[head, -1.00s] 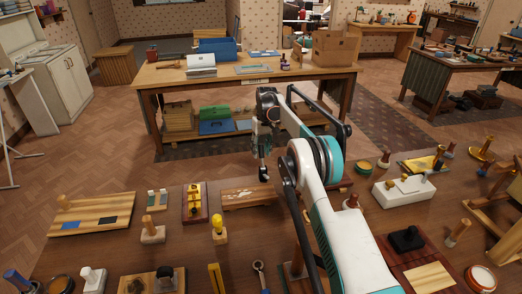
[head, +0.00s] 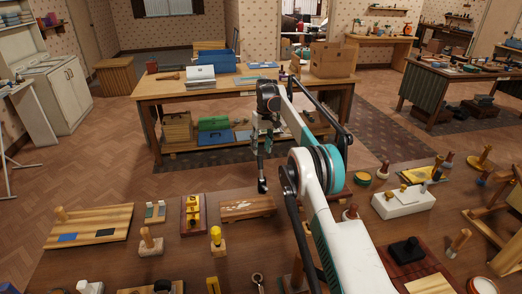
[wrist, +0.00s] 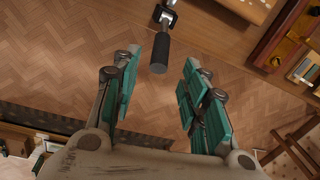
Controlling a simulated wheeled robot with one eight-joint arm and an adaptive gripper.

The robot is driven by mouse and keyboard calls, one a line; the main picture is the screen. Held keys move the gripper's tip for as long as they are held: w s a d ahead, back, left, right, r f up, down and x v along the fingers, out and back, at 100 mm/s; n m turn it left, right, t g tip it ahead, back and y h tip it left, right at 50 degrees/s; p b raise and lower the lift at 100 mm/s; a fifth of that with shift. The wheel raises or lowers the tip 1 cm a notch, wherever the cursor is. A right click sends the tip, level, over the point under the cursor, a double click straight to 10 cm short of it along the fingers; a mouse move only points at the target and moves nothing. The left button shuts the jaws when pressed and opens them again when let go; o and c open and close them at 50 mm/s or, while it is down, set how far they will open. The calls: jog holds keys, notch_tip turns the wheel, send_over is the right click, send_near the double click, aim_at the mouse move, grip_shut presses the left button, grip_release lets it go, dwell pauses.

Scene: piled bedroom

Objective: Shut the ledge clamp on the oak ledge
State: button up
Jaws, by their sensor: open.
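The clamp (wrist: 158,52) has a dark cylindrical handle and a metal head, and sits at the edge of a brown wooden surface (wrist: 205,38) in the wrist view. I take that surface as the oak ledge. The handle points out from the edge towards my gripper (wrist: 160,90). My gripper is open and empty, its teal-padded fingers on either side of the handle's line, with the handle's end just beyond them. In the head view a dark piece, probably the clamp (head: 263,185), shows below my gripper (head: 265,150).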

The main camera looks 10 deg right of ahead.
jog(key=c, duration=0.6)
jog(key=shift+w+d+m, duration=0.1)
jog(key=shift+w+m, duration=0.05)
jog(key=shift+m, duration=0.15)
grip_shut()
jog(key=s+d+r+m+t+b, duration=0.3)
jog(key=s+m+t, duration=0.5)
jog(key=s+m, duration=0.75)
jog(key=m+b, duration=0.1)
jog(key=b, duration=0.2)
send_near(261, 168)
jog(key=w+d+f, duration=0.1)
jog(key=w+f, duration=0.2)
jog(key=w, duration=0.2)
jog(key=shift+w+f+y, duration=0.15)
jog(key=shift+f+y, duration=0.05)
jog(key=shift+y, duration=0.2)
